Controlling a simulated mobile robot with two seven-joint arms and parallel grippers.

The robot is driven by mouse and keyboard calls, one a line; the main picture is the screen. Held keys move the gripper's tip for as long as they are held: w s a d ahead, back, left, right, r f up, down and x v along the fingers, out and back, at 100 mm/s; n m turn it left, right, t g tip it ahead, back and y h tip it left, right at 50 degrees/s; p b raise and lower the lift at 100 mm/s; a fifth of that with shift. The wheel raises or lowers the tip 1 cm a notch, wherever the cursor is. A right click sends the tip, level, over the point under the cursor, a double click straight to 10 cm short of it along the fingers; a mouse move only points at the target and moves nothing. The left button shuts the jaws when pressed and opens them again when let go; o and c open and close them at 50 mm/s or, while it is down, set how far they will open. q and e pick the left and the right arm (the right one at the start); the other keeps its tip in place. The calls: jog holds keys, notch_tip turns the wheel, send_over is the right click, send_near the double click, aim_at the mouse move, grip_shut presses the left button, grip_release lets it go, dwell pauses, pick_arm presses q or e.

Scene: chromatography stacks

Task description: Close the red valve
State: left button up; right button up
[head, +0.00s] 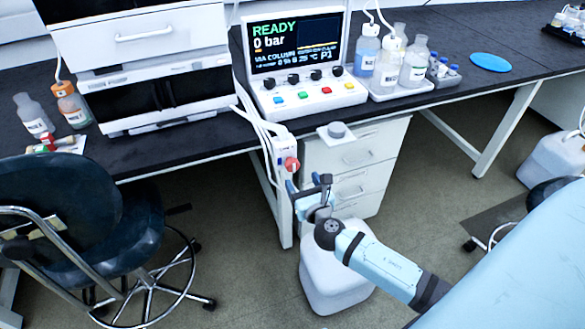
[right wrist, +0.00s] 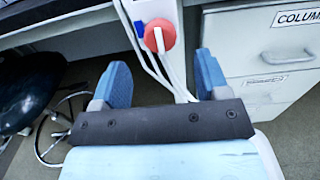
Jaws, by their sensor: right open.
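The red valve (head: 291,163) is a round knob on a white upright panel at the bench's front edge. In the right wrist view the red valve (right wrist: 161,34) is near the top centre, with a white bar across it running roughly up and down. A blue piece sits just left of it. My right gripper (head: 308,186) is just below and in front of the valve, apart from it. In the right wrist view my right gripper (right wrist: 161,72) has its two blue fingers spread wide with nothing between them. My left gripper is not in view.
White tubes (right wrist: 146,62) hang behind the fingers, beside the valve panel. A drawer cabinet (head: 352,160) stands to the right, with a small tray (head: 352,137) jutting above it. A white container (head: 335,275) is on the floor below. A dark chair (head: 75,215) stands left.

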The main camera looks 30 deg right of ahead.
aim_at(294, 167)
jog(key=x, duration=0.6)
jog(key=shift+w+b, duration=0.3)
jog(key=shift+w, duration=0.1)
jog(key=c, duration=0.9)
